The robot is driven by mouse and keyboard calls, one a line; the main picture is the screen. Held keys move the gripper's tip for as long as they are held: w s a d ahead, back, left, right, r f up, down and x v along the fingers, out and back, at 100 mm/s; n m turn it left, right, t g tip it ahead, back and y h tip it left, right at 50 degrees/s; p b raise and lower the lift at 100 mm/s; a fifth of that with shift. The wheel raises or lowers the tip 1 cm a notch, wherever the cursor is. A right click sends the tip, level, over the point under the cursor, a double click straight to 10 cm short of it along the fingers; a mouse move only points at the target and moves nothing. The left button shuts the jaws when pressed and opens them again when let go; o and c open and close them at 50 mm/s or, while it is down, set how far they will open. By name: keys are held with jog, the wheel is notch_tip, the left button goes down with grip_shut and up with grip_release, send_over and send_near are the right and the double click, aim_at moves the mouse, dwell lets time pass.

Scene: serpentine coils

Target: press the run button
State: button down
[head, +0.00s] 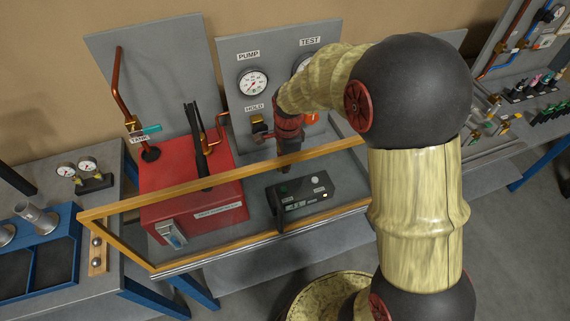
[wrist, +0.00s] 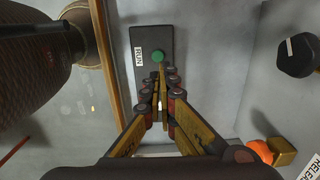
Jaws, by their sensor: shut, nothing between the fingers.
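The green run button (wrist: 158,56) sits on a dark control box (wrist: 151,34), with a white RUN label (wrist: 138,57) beside it. In the head view the box (head: 290,207) lies on the grey bench, with the green button (head: 284,188) at its left and a pale round button (head: 316,181) at its right. My gripper (wrist: 163,84) is shut and empty, its fingertips over the box just below the green button in the wrist view. Whether they touch the box cannot be told. In the head view the gripper (head: 284,166) points down behind the box.
A wooden-edged clear guard (head: 180,192) stands around the rig. A red tank (head: 160,190) with an upright black handle is to the left. A grey panel with gauges (head: 252,84) rises behind. In the wrist view, an orange knob (wrist: 262,150) is at lower right.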

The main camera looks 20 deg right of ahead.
jog(key=f, duration=1)
jog(key=shift+w+a+b, duration=0.15)
jog(key=shift+w+b, duration=0.05)
jog(key=shift+b, duration=0.15)
notch_tip(320, 180, down, 2)
jog(key=shift+f+b, duration=0.1)
jog(key=shift+b, duration=0.35)
jog(key=shift+s, duration=0.15)
notch_tip(320, 180, up, 15)
jog(key=p, duration=0.3)
jog(key=shift+d+f, duration=0.2)
